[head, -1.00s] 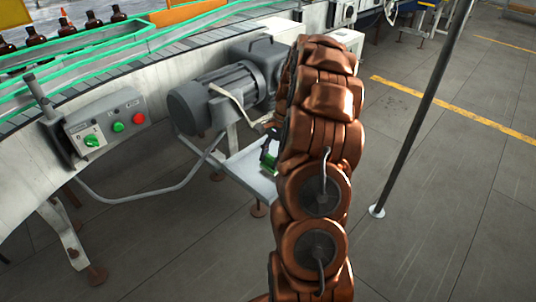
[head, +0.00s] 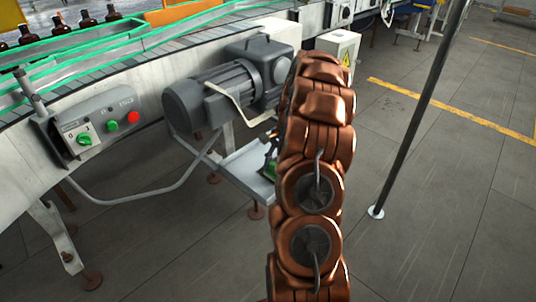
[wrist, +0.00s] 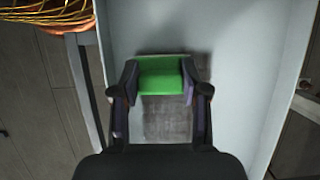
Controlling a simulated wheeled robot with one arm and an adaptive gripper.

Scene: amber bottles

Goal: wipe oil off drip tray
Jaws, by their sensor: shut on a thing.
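The drip tray (head: 237,170) is a pale grey, shallow tray under the motor, partly hidden by my arm. In the wrist view its pale floor (wrist: 230,60) and raised right edge show. My gripper (wrist: 160,77) is over the tray, shut on a green pad (wrist: 160,76) with a finger at each side. A dark grey, smudged patch (wrist: 167,123) lies on the tray floor around and below the pad. I cannot tell whether the pad touches the floor. In the head view only a bit of green (head: 268,172) shows beside my arm.
A grey motor (head: 210,98) hangs above the tray, beside the conveyor. A control box (head: 98,125) with buttons is at left. A dark pole (head: 412,130) stands at right on open floor. Orange-yellow wires (wrist: 50,14) show at the wrist view's upper left.

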